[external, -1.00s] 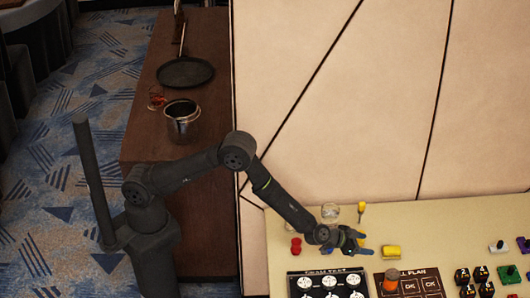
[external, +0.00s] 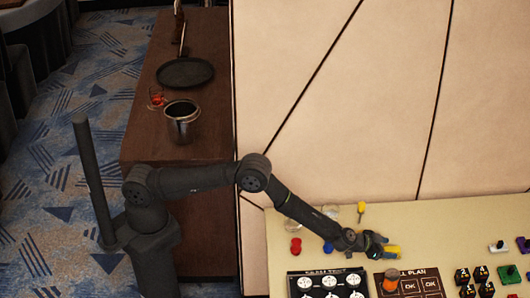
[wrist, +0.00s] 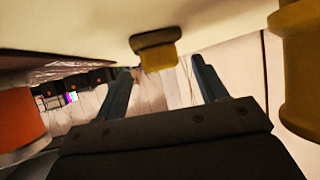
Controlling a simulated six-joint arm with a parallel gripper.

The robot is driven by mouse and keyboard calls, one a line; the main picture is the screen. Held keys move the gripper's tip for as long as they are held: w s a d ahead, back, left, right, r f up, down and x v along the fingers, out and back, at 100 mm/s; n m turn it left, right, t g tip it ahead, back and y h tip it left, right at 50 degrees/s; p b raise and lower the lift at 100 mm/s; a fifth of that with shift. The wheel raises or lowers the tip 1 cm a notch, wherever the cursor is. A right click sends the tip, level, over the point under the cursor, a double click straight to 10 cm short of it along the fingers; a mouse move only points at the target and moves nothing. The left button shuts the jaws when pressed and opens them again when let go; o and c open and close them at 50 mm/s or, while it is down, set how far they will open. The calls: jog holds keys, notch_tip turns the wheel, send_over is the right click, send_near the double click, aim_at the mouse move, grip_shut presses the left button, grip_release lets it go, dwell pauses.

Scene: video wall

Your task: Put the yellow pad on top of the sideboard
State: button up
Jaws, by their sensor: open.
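The yellow pad (external: 392,251) lies on the cream desk, just beyond my gripper's fingertips in the external view. In the wrist view, which looks upside down, what appears to be the pad (wrist: 158,53) shows ahead, between the lines of the fingers. My gripper (external: 381,244) is open and empty, low over the desk and pointing right toward the pad. Its two dark blue fingers (wrist: 162,72) stand apart in the wrist view. The dark wooden sideboard (external: 148,110) stands at the left, behind my arm.
An orange knob (external: 390,281) stands close to the gripper. A yellow upright piece (external: 361,209), red piece (external: 296,246) and blue piece (external: 328,247) are nearby. A pan (external: 186,72) and metal pot (external: 182,122) occupy the sideboard; its near-left top is clear. A padded wall (external: 350,100) borders it.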

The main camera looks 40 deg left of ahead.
jog(key=shift+w+d+f, duration=0.1)
jog(key=shift+w+d, duration=0.05)
jog(key=shift+w, duration=0.05)
jog(key=c, duration=1.3)
jog(key=shift+r, duration=0.4)
jog(key=r, duration=0.4)
jog(key=shift+s+d, duration=0.1)
jog(key=shift+s, duration=0.2)
jog(key=s+d+r, duration=0.1)
jog(key=s+r, duration=0.5)
jog(key=s, duration=0.5)
